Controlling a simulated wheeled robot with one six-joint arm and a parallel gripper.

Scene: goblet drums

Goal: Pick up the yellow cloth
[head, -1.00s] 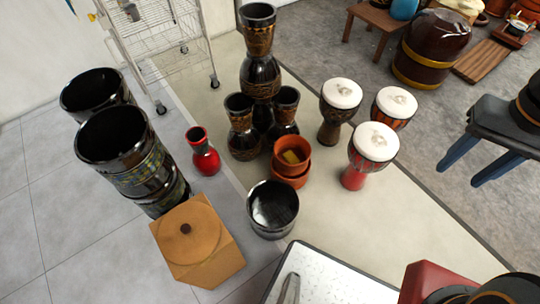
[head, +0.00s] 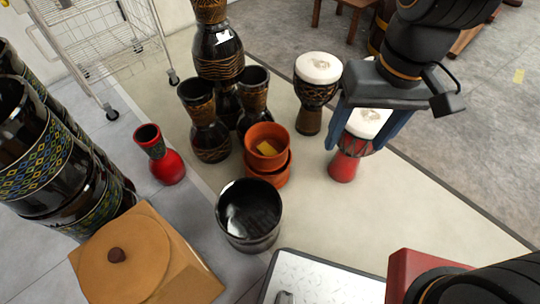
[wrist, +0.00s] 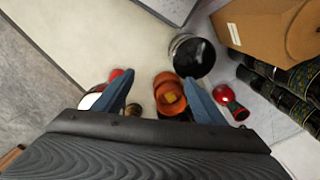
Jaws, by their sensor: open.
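The yellow cloth (head: 266,148) is a small yellow patch inside the upper of two stacked terracotta pots (head: 277,133). The pot walls hide part of it. In the wrist view the cloth (wrist: 170,97) shows inside the orange pot, between my two blue fingers and nearer the right one. My gripper (head: 351,147) is open and empty. In the head view it hangs in front of a white-topped red drum, to the right of the pots, fingers pointing down. It also shows in the wrist view (wrist: 158,79), with its fingers spread apart.
Black goblet drums (head: 220,60) stand close behind the pots. A shiny black bucket (head: 248,240) is in front, and a red vase (head: 165,165) is at left. White-topped drums (head: 318,68) stand at right. A wooden box (head: 125,260) is at front left. Pale floor at right is clear.

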